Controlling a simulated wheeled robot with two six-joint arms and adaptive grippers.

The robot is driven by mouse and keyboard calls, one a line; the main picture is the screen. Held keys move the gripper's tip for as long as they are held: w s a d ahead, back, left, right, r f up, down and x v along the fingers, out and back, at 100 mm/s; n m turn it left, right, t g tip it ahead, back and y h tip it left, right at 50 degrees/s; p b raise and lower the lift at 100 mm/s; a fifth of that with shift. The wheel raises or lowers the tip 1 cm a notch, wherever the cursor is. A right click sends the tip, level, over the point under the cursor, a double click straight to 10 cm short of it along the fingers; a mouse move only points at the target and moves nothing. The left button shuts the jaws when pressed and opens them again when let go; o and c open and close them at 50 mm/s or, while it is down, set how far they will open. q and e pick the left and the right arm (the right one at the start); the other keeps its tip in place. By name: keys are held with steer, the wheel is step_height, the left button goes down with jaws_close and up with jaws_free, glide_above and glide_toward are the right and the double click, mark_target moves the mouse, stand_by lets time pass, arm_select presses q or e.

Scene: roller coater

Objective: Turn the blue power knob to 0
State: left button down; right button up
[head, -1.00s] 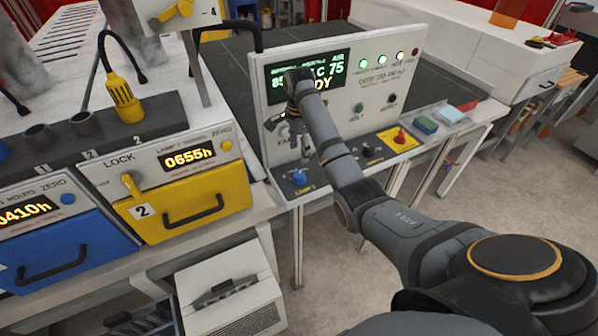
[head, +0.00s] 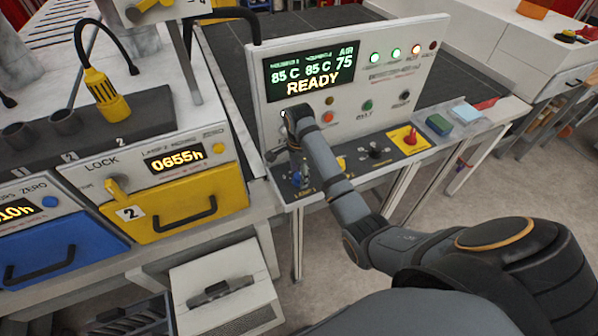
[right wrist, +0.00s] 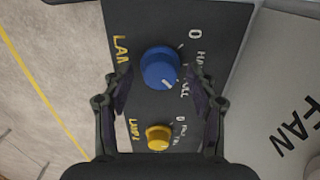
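The blue power knob (right wrist: 160,68) sits on the dark sloped panel beside the lettering LAMP 1. Its white pointer mark faces the lower right, near FULL; the 0 is printed at its upper right. My right gripper (right wrist: 160,82) is open, with one finger on each side of the knob and gaps visible between. In the head view, my right gripper (head: 299,168) hangs over the panel's left end and largely hides the blue knob (head: 297,180). Whether the fingertips are level with the knob cannot be told. My left gripper is not in view.
A smaller yellow knob (right wrist: 158,137) is close beside the blue one, nearer my gripper's palm. The upright console (head: 430,50) with its READY display (head: 309,75) stands behind. A red knob on a yellow plate (head: 408,140) is farther right. A yellow drawer (head: 180,205) is at left.

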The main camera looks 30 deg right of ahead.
steer(key=shift+w+d, duration=0.1)
steer(key=shift+d, duration=0.1)
steer(key=c, duration=1)
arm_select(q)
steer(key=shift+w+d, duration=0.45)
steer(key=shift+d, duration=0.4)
arm_select(e)
steer(key=shift+a, duration=0.1)
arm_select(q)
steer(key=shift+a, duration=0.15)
arm_select(e)
steer(key=shift+n, duration=1.1)
steer(key=n, duration=1)
steer(key=shift+n, duration=0.4)
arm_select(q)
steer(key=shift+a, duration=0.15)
arm_select(e)
steer(key=n, duration=0.4)
steer(key=shift+n, duration=0.4)
